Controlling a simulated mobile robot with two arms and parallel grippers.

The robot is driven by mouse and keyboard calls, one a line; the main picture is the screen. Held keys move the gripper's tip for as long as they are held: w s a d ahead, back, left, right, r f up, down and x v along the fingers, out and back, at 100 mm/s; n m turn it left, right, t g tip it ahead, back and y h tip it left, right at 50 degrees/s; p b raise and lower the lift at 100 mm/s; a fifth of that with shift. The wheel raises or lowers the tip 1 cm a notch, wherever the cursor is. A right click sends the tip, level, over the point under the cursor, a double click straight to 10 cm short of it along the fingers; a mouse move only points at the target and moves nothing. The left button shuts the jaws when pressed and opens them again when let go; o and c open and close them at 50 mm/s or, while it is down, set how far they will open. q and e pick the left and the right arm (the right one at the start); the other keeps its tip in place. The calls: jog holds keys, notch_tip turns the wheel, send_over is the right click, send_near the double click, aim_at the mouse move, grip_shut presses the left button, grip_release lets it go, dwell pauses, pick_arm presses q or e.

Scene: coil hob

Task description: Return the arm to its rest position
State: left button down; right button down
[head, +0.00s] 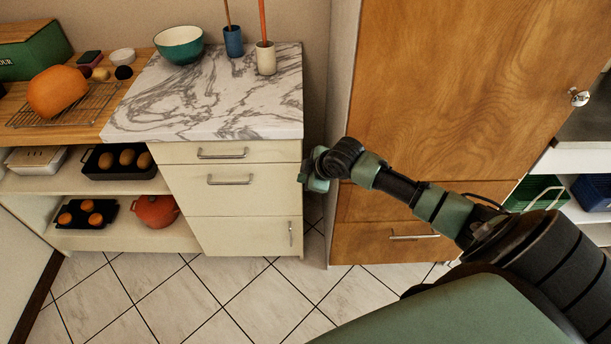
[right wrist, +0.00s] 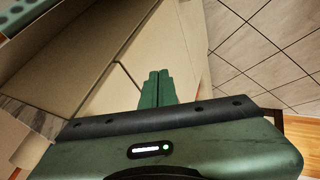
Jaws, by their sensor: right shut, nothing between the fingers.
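My right arm (head: 400,187) reaches in from the lower right of the head view, in front of the wooden cabinet. My right gripper (head: 304,179) is at its end, beside the right edge of the cream drawer unit in the picture. In the right wrist view the two green fingers (right wrist: 157,76) lie together, shut and empty. Cream panels (right wrist: 112,92) show around and beyond the fingertips; I cannot tell whether they touch. My left gripper is not in view.
The drawer unit (head: 232,190) has a marble top (head: 210,105) with a green bowl (head: 179,45) and two cups. Open shelves (head: 110,183) with trays and a red pot (head: 155,210) stand left. The wooden cabinet (head: 455,90) stands behind my arm. Tiled floor (head: 200,295) is clear.

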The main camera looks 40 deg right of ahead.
jog(key=s+f+m+g, duration=0.1)
jog(key=s+f+m, duration=0.1)
jog(key=s+f, duration=0.6)
jog(key=s+f+m+g+h, duration=0.15)
jog(key=s+f, duration=0.35)
jog(key=f, duration=0.6)
jog(key=s+f+m+g, duration=0.1)
jog(key=s+f+m, duration=0.1)
jog(key=s+f, duration=0.6)
jog(key=s+a+f+g, duration=0.1)
jog(key=s+a+f, duration=0.3)
jog(key=s, duration=0.5)
jog(key=s+a+f+m+g, duration=0.1)
jog(key=s+a+f, duration=0.3)
jog(key=s, duration=0.5)
jog(key=s+a+f+m+g, duration=0.1)
jog(key=s+a+f, duration=0.3)
jog(key=s+f, duration=0.3)
jog(key=shift+s+a+y, duration=0.2)
jog(key=shift+s+y, duration=0.25)
jog(key=shift+s, duration=0.5)
